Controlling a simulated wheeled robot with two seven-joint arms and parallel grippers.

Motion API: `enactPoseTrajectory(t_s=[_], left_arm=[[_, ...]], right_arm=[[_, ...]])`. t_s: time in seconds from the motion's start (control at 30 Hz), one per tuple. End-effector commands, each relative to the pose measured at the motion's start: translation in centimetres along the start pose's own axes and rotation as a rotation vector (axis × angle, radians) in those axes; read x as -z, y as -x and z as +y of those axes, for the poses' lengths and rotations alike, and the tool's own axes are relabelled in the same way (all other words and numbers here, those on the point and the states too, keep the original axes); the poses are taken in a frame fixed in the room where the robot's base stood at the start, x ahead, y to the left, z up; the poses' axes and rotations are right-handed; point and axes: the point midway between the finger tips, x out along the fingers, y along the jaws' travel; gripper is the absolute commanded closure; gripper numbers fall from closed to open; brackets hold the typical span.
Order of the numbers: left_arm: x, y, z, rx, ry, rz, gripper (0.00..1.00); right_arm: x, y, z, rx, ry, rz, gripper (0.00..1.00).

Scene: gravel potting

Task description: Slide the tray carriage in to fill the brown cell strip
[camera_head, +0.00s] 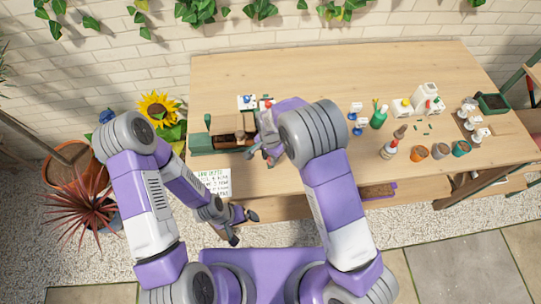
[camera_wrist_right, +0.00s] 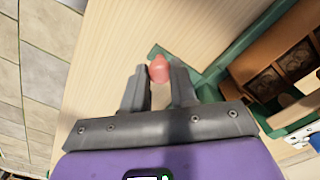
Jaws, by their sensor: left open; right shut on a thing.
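The brown cell strip (camera_wrist_right: 292,62) shows in the right wrist view, with dark square cells, beside the green frame of the tray carriage (camera_wrist_right: 228,62). In the head view the green and brown device (camera_head: 200,143) stands at the left of the table, partly hidden behind my right arm. My right gripper (camera_wrist_right: 158,80) is shut on a red rounded knob (camera_wrist_right: 158,66) at the carriage's near edge. In the head view my right gripper (camera_head: 260,154) is at the device's right end. My left gripper (camera_head: 244,228) is open and empty, low in front of the table's front edge.
A written card (camera_head: 214,183) lies at the table's front left. Bottles (camera_head: 378,117), pots (camera_head: 419,152) and other small containers stand to the right. A bare stretch of wood lies right of my right arm. Potted plants (camera_head: 75,170) stand left of the table.

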Motion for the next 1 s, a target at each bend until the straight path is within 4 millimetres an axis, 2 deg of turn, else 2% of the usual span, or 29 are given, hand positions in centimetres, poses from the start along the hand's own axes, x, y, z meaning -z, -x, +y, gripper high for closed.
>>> enactPoseTrajectory(t_s=[0.07,0.1,0.23,0.57,1.0], left_arm=[[0.0,0.0,0.0,0.000,0.000,0.000,0.00],[0.0,0.0,0.0,0.000,0.000,0.000,0.00],[0.0,0.0,0.0,0.000,0.000,0.000,0.00],[0.0,0.1,0.0,0.000,0.000,0.000,0.00],[0.0,0.7,0.3,0.000,0.000,0.000,0.00]], right_arm=[[0.0,0.0,0.0,0.001,-0.001,0.000,1.00],[0.0,0.0,0.0,0.001,0.000,0.000,0.67],[0.0,0.0,0.0,0.001,0.000,0.000,0.47],[0.0,0.4,-0.1,0.002,0.001,0.000,0.47],[0.0,6.9,-0.1,0.003,0.001,0.001,0.47]])
